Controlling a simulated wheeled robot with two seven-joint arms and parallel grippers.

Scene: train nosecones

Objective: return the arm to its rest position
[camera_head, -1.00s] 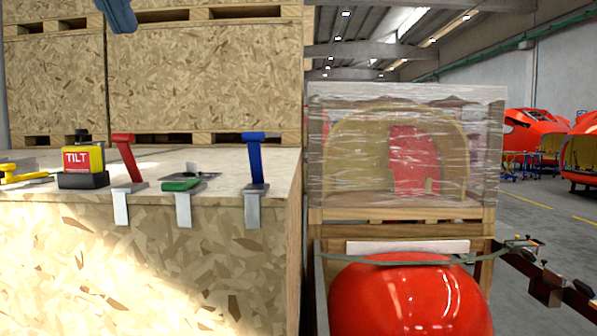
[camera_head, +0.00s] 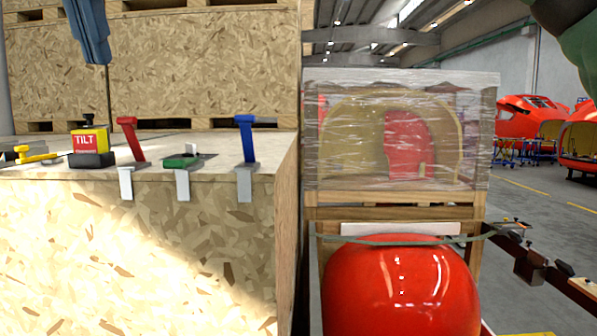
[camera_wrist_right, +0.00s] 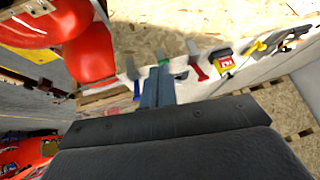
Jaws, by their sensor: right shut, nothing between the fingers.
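My right gripper (camera_head: 95,52) hangs at the upper left of the head view, in front of the stacked wooden crates. Its blue-grey fingers point down, are shut together and hold nothing. They also show in the wrist view (camera_wrist_right: 158,85), with the clamps on the crate edge beyond them. The gripper appears above the tools, touching none of them. A dark green part of my own body fills the top right corner of the head view. My left gripper is not in view.
A wooden crate (camera_head: 130,250) carries a red-handled clamp (camera_head: 129,140), a green clamp (camera_head: 181,162), a blue-handled clamp (camera_head: 246,140) and a yellow TILT box (camera_head: 90,143). A red nosecone (camera_head: 400,290) stands right, before a wrapped crate (camera_head: 310,120). Open floor lies farther right.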

